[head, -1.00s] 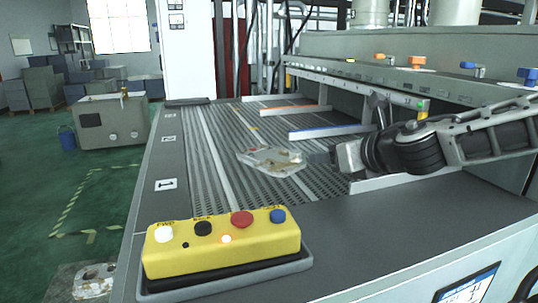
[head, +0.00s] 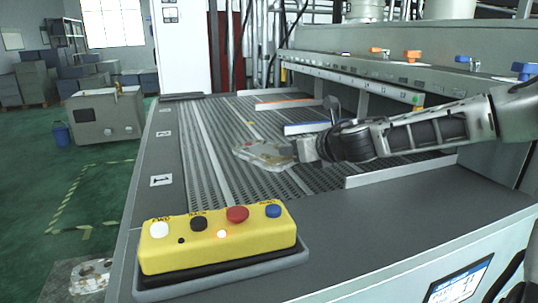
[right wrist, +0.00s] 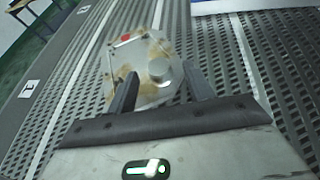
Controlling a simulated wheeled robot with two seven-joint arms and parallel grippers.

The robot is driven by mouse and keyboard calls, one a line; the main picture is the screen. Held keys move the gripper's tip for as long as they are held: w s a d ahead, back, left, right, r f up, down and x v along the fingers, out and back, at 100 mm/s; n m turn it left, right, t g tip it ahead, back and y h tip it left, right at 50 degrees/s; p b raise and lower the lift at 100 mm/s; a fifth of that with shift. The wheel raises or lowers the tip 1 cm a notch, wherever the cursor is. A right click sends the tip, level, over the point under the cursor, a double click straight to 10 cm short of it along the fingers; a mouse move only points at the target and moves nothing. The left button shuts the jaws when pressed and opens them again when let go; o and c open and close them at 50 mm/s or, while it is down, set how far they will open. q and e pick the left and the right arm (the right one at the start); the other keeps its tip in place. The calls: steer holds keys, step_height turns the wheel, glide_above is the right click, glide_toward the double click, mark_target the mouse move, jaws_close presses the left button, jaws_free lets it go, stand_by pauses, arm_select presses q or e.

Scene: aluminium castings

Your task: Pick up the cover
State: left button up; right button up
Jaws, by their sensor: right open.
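The cover (head: 262,154) is a flat silvery casting with brownish stains, lying on the perforated bed of the machine in lane 1. In the right wrist view the cover (right wrist: 150,62) shows a round raised boss and a small red mark at its far edge. My right gripper (head: 296,151) reaches in from the right, close beside the cover's right end. In the right wrist view its two fingers (right wrist: 158,85) are apart, with the near part of the cover between them. Whether they touch it I cannot tell. My left gripper is not in view.
A yellow button box (head: 218,239) stands at the bed's front corner. Low rails, one blue-topped (head: 307,127) and one orange-topped (head: 284,103), divide the bed. A grey wall with coloured valves (head: 413,56) stands behind. Another casting (head: 91,275) lies at the lower left.

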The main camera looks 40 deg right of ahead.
steer(key=shift+w+f, duration=0.3)
steer(key=shift+w, duration=0.35)
jaws_close()
steer(key=shift+r, duration=0.1)
steer(key=shift+r, duration=0.1)
